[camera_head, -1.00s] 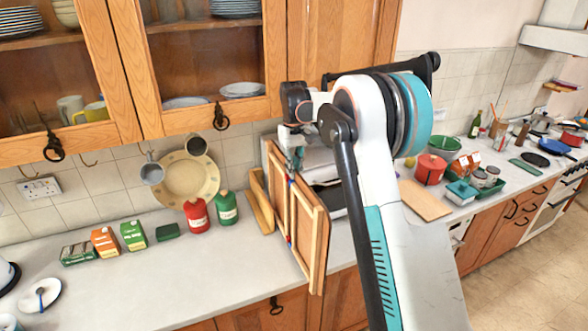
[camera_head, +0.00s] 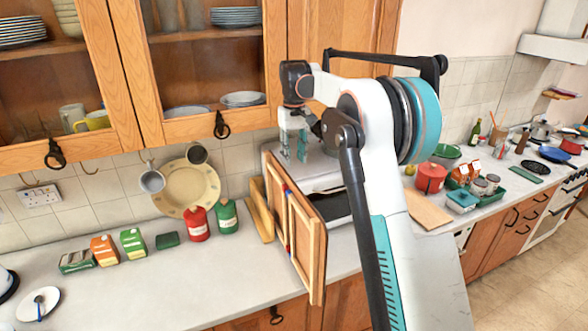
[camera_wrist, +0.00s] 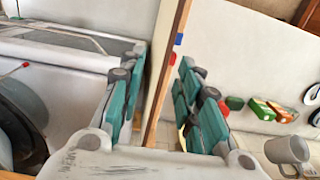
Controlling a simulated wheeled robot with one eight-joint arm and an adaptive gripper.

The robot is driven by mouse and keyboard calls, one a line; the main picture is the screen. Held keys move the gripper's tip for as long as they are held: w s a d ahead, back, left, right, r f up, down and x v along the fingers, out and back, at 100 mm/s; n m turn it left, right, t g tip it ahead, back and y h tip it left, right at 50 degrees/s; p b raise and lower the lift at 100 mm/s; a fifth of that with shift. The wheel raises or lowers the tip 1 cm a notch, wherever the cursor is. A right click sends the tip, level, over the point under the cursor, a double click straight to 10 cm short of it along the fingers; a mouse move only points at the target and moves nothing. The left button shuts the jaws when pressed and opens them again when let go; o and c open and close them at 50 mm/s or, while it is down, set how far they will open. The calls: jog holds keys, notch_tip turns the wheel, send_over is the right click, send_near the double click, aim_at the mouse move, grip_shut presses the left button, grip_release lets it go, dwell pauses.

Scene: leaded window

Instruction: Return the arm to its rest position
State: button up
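My arm (camera_head: 375,180) stands bent over the counter, with its wrist raised and the hand hanging down. My gripper (camera_head: 294,145) is just above and behind the top of a wooden-framed door (camera_head: 308,235) that stands open on the counter edge. In the wrist view my gripper (camera_wrist: 158,70) has its two teal and grey fingers apart, with nothing held between them. The edge of the wooden door (camera_wrist: 165,75) shows in the gap between the fingers; I cannot tell how far off it is.
Wall cupboards with glass doors (camera_head: 205,65) hang close to the left of my wrist. A red pot (camera_head: 430,178) and a board (camera_head: 425,207) are at right.

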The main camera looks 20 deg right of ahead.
jog(key=s+a+f+t+b, duration=0.1)
jog(key=s+a+t+b, duration=0.15)
jog(key=s+b, duration=0.65)
jog(key=s+a+f+t+b, duration=0.2)
jog(key=s+a+b, duration=0.25)
jog(key=s, duration=0.75)
jog(key=s+a+f+t+b, duration=0.3)
jog(key=s+f+b, duration=0.8)
jog(key=s+f, duration=0.9)
notch_tip(320, 180, down, 2)
jog(key=shift+s+f+m, duration=0.1)
jog(key=shift+s+m, duration=0.2)
